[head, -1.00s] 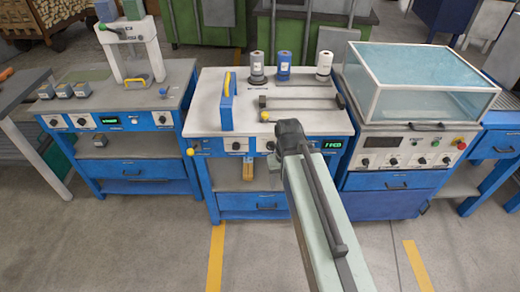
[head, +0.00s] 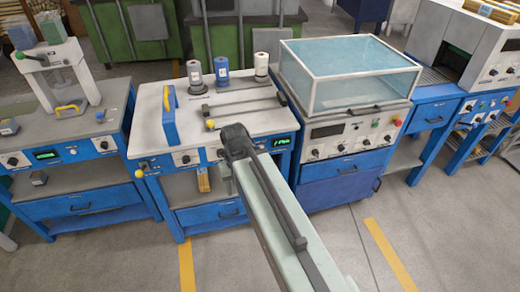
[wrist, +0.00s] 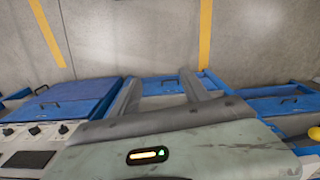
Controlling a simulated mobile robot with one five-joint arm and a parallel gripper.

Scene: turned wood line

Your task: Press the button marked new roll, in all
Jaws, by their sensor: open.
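The middle blue bench (head: 140,142) has a pale top and a front panel (head: 185,158) with dark knobs and a lit green display (head: 281,142). No button marked new roll can be read in either view, and my arm covers part of this panel. In the wrist view my gripper (wrist: 160,86) is open and empty, its two grey fingers spread above a blue bench part and the floor. In the head view the gripper is mostly hidden behind my arm, near the middle bench's front. I cannot tell whether it touches anything.
Three spools, grey (head: 195,80), blue (head: 222,75) and white (head: 261,70), stand on the middle bench. A glass-covered machine (head: 345,85) is to the right, a press bench (head: 60,70) to the left. Grey floor (head: 330,245) in front is free.

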